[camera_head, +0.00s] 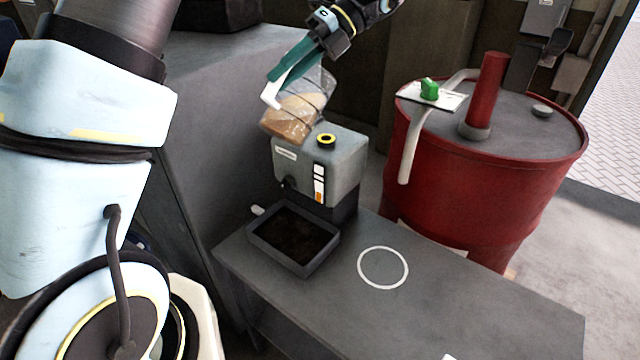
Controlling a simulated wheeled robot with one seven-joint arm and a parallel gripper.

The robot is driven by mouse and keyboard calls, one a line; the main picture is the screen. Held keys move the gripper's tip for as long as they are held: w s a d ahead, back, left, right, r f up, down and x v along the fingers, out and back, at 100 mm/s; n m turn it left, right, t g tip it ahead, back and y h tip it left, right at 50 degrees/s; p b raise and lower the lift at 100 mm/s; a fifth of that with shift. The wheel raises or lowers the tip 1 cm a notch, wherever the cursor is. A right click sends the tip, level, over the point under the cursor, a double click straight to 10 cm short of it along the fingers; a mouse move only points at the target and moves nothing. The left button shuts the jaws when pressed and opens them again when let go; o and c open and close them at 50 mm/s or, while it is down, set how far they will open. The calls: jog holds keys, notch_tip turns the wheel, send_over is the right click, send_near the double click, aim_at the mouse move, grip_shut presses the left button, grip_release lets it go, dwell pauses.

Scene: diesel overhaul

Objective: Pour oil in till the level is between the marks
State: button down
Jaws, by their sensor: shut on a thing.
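My gripper (285,80) has teal fingers and is shut on the pale handle of a clear jug (316,84). The jug holds amber oil (292,118) and is tilted. It is above and slightly left of the yellow-ringed filler opening (326,140) on a grey tank (345,165). I see no stream of oil falling. The tank's front has an upright sight gauge (319,184) with white sections and dark bands. Orange shows at the gauge's bottom (319,197); the exact level against the marks is too small to tell.
A dark drip tray (310,267) sits before the tank on a grey bench (450,310). A white ring (383,266) marks the clear bench top. A red drum (480,175) with a pump stands right, a white card and green object (429,89) on it. A grey cabinet (215,110) is left.

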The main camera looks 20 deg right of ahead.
dwell(0.5)
jog(key=shift+w+d+r+y, duration=0.15)
jog(key=shift+w+d+y, duration=0.1)
jog(key=shift+d+y, duration=0.2)
jog(key=shift+a, duration=0.1)
jog(key=shift+w+d+f+y, duration=0.1)
jog(key=shift+d+f+y, duration=0.15)
jog(key=shift+f, duration=0.2)
dwell(0.4)
jog(key=shift+d+f+m+g, duration=0.1)
jog(key=shift+f+m+g, duration=0.1)
jog(key=shift+m+g, duration=0.1)
jog(key=shift+w+d+f+y, duration=0.1)
jog(key=shift+f+y, duration=0.05)
jog(key=shift+y, duration=0.15)
